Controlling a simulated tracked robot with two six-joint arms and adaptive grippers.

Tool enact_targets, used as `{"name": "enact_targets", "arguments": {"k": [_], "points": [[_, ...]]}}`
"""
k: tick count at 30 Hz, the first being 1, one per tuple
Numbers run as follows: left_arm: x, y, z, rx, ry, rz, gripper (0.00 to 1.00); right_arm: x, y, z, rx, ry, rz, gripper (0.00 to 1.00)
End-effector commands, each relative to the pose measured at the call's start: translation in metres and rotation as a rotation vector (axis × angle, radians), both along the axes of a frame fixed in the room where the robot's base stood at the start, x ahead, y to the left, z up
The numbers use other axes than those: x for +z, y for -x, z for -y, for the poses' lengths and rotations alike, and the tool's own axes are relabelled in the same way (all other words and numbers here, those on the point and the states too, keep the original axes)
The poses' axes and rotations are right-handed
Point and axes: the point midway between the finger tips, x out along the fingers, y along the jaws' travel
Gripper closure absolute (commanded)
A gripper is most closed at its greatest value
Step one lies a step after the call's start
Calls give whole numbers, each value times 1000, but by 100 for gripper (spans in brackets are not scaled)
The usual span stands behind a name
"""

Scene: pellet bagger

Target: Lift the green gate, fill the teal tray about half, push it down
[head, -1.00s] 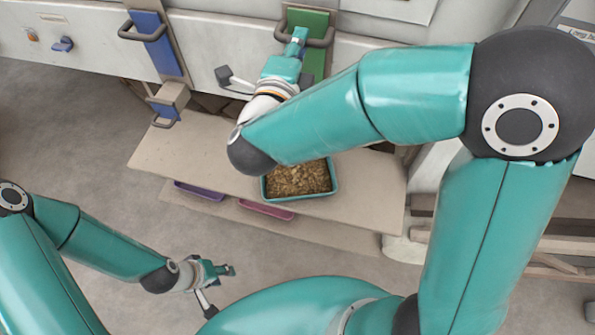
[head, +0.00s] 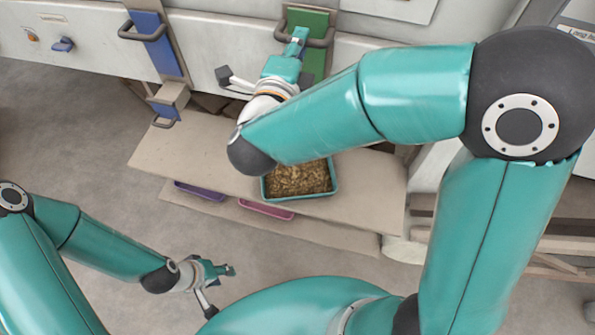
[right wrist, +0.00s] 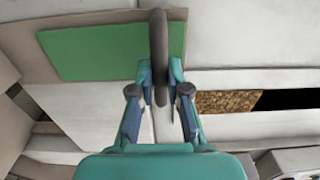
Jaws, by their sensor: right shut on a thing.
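The green gate (head: 314,58) stands on the machine front at top middle; it also shows in the right wrist view (right wrist: 95,50). My right gripper (head: 299,38) is shut on its dark handle (head: 322,42); in the right wrist view the handle (right wrist: 159,50) passes between the fingers. The teal tray (head: 334,181) sits on the shelf below, partly hidden by my right forearm. Brown pellets (head: 298,180) cover its visible floor and look close below the rim, but the depth is hard to judge. My left gripper (head: 225,269) hangs away from the machine at lower left; its finger gap is unclear.
A blue gate (head: 157,45) with its own handle is at left. Purple (head: 200,190) and pink (head: 265,210) trays lie lower, under the shelf (head: 190,155). The shelf left of the teal tray is clear. Pellets (right wrist: 228,101) show beside a dark gap in the right wrist view.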

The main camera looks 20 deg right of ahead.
Motion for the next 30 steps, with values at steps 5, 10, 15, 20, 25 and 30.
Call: {"name": "enact_targets", "arguments": {"k": [5,10,15,20,25,30], "points": [[0,0,0,0,0,0,60,1,0,0,-1,0,1,100],[-8,0,0,0,0,0,60,-7,0,0,-1,0,1,100],[-29,0,0,0,0,0,60,-25,0,0,0,-1,1,100],[-49,0,0,0,0,0,60,-41,0,0,0,-1,-1,100],[-56,0,0,0,0,-1,60,-45,0,0,1,0,0,78],[-55,0,0,0,0,0,60,-45,0,0,0,-1,-1,50]]}}
